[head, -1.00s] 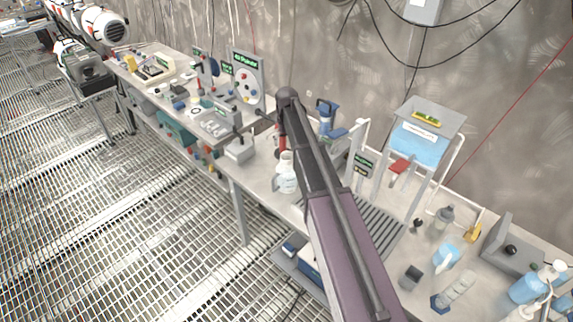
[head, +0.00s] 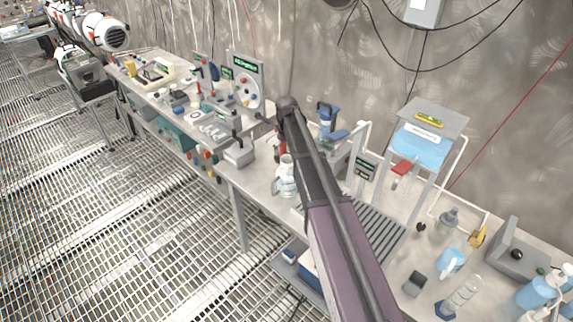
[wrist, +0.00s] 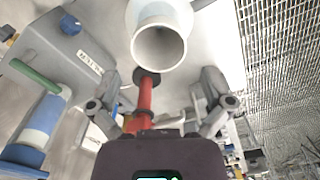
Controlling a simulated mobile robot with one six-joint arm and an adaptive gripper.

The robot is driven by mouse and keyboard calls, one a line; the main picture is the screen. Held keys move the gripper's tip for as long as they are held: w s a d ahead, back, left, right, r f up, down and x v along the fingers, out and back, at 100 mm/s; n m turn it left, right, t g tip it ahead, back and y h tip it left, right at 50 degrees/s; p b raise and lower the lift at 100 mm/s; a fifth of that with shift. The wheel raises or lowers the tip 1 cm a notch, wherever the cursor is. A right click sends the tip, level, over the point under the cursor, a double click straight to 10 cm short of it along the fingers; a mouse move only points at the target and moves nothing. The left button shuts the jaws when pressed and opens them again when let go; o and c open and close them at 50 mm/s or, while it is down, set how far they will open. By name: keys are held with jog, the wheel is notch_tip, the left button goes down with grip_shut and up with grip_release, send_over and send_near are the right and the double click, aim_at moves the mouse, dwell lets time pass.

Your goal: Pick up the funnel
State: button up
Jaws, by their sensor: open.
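A white, hollow, round-mouthed piece, which looks like the funnel (wrist: 160,20), shows at the top of the wrist view with its open end towards the camera. A white vessel-like shape (head: 285,180) stands on the bench in the head view, partly hidden by my arm; I cannot tell for sure that it is the same piece. My gripper (wrist: 156,98) is open, its two fingers spread apart below the white piece in the wrist view. Nothing is held. A red rod-like thing (wrist: 146,95) shows between the fingers, apparently beyond them. The head view mostly hides my gripper behind the arm.
In the wrist view, a grey labelled box (wrist: 62,45) and a blue-and-white cylinder (wrist: 42,125) stand at left. In the head view, a grey stand with a blue panel (head: 418,150) and several bottles crowd the bench's right. The grated floor (head: 150,240) is clear.

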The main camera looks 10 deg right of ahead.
aim_at(288, 159)
jog(key=shift+s+d+f+b, duration=0.1)
jog(key=shift+f+b, duration=2.15)
jog(key=shift+f, duration=0.2)
jog(key=c, duration=0.8)
